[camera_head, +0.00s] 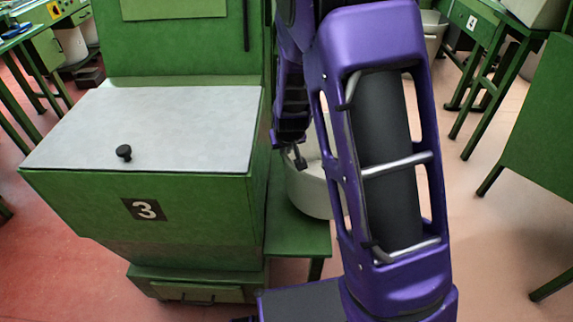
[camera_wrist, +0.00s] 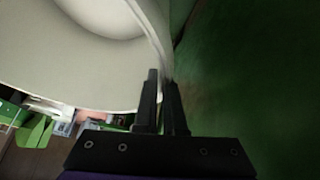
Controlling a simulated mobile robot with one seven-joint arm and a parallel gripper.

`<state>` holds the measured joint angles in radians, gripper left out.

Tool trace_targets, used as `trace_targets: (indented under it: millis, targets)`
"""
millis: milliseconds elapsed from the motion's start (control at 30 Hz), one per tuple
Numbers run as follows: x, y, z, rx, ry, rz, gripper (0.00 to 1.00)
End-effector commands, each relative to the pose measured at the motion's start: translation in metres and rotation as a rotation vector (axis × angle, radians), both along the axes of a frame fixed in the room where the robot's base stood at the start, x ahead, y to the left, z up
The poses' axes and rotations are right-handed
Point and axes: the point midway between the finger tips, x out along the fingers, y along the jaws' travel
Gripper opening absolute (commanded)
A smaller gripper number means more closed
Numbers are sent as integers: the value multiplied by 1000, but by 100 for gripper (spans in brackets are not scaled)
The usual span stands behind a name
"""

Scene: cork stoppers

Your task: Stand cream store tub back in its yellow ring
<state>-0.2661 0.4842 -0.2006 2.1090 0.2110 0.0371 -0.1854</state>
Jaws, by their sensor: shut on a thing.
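The cream tub (camera_head: 308,190) shows in the head view behind my purple arm, by the green side shelf of machine 3. My arm hides much of it, and I cannot tell whether it rests on the shelf. In the wrist view the tub (camera_wrist: 70,65) fills the upper left, with its curved wall and rim close up. My gripper (camera_wrist: 163,80) is shut on the tub's wall at the rim, one finger on each side. The yellow ring is not seen in either view.
The green machine 3 (camera_head: 150,225) with its pale top (camera_head: 190,125) and black knob (camera_head: 124,152) stands left of my arm. The green shelf (camera_head: 300,240) lies under the tub area. Green tables stand at the right, with open pink floor (camera_head: 490,240) between.

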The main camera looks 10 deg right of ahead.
Motion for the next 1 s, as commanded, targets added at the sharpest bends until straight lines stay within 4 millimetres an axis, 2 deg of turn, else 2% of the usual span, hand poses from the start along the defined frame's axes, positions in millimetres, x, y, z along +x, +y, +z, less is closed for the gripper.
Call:
trace_targets:
  millis: [300,667,700,867,1000]
  targets:
    - [0,0,-37,0,-1,1,0]
    - [0,0,-41,0,-3,1,0]
    - [0,0,-42,0,-1,0,9]
    - [0,0,-41,0,-1,0,37]
    - [0,0,-41,0,-1,0,37]
